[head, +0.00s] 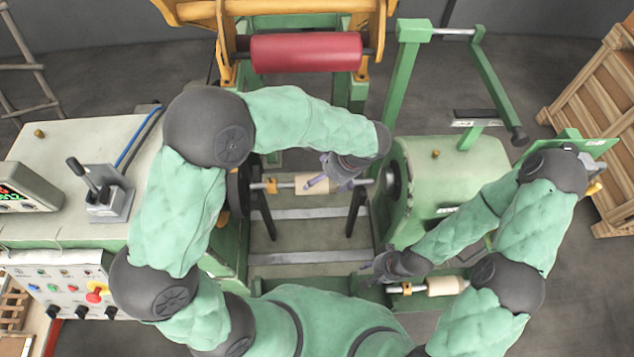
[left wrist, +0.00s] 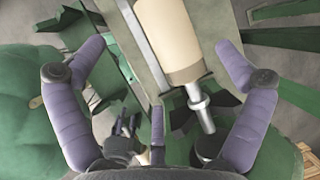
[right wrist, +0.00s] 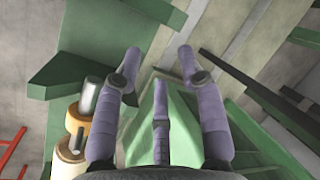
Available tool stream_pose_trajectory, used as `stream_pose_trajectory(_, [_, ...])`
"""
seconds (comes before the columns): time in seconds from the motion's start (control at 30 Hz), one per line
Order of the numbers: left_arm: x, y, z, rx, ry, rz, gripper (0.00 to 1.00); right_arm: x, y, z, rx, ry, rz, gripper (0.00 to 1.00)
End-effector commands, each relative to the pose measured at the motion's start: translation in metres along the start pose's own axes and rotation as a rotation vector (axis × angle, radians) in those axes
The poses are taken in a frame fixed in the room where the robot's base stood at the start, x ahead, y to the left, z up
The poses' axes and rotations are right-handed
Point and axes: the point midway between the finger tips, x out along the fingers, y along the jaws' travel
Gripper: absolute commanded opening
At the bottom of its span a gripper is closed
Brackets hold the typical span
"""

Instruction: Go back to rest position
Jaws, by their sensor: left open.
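My left gripper (head: 333,183) is over a cream coil (head: 308,184) on the shaft between the machine's two green sides. In the left wrist view the coil (left wrist: 168,40) lies beyond and between the spread purple fingers (left wrist: 160,55); I cannot tell whether they touch it. My right gripper (head: 377,268) is low, left of a second cream coil (head: 442,286) on a lower shaft. In the right wrist view its fingers (right wrist: 158,60) stand apart with nothing between them. A cream roll (right wrist: 66,160) and a yellow collar (right wrist: 78,119) show at the left there.
A red roller (head: 306,52) hangs in a yellow frame at the back. A control cabinet (head: 75,165) with a lever stands left. The green headstock (head: 455,165) stands right of the shaft. A wooden crate (head: 600,120) is at far right. Open floor (head: 560,290) shows at lower right.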

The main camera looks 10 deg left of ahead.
Motion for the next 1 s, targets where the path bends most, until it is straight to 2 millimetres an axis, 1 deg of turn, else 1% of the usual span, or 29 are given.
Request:
stream_pose_trajectory(0.03, [-0.009, 0.000, -0.001, 0.001, 0.003, -0.003, 1.00, 0.000, 0.000, 0.000, 0.000, 0.000, 0.000, 0.40])
stream_pose_trajectory(0.1, [-0.018, 0.000, -0.001, 0.000, 0.001, -0.002, 1.00, 0.000, 0.000, 0.000, 0.000, 0.000, 0.000, 0.40])
stream_pose_trajectory(0.2, [-0.026, 0.000, -0.001, 0.000, 0.001, -0.002, 1.00, 0.000, 0.000, 0.000, 0.000, 0.000, 0.000, 0.40])
stream_pose_trajectory(0.33, [-0.032, 0.000, 0.000, 0.000, 0.000, 0.001, 1.00, 0.000, 0.000, 0.000, 0.000, 0.000, 0.000, 0.40])
stream_pose_trajectory(0.53, [-0.032, 0.000, 0.000, 0.000, 0.000, 0.001, 1.00, 0.000, 0.000, 0.000, 0.000, 0.000, 0.000, 0.40])
stream_pose_trajectory(0.63, [-0.035, -0.001, 0.001, 0.000, 0.000, 0.001, 1.00, -0.003, -0.001, 0.000, 0.000, 0.000, 0.000, 0.40])
stream_pose_trajectory(0.77, [-0.052, -0.004, 0.008, 0.000, 0.000, 0.000, 1.00, -0.020, -0.007, 0.001, 0.000, 0.000, 0.000, 0.40])
stream_pose_trajectory(0.93, [-0.080, -0.011, 0.020, 0.000, 0.001, 0.000, 1.00, -0.050, -0.018, 0.002, 0.000, 0.000, 0.000, 0.40])
stream_pose_trajectory(1.0, [-0.087, -0.012, 0.022, 0.000, 0.001, 0.000, 1.00, -0.057, -0.020, 0.002, 0.000, 0.000, 0.000, 0.40])
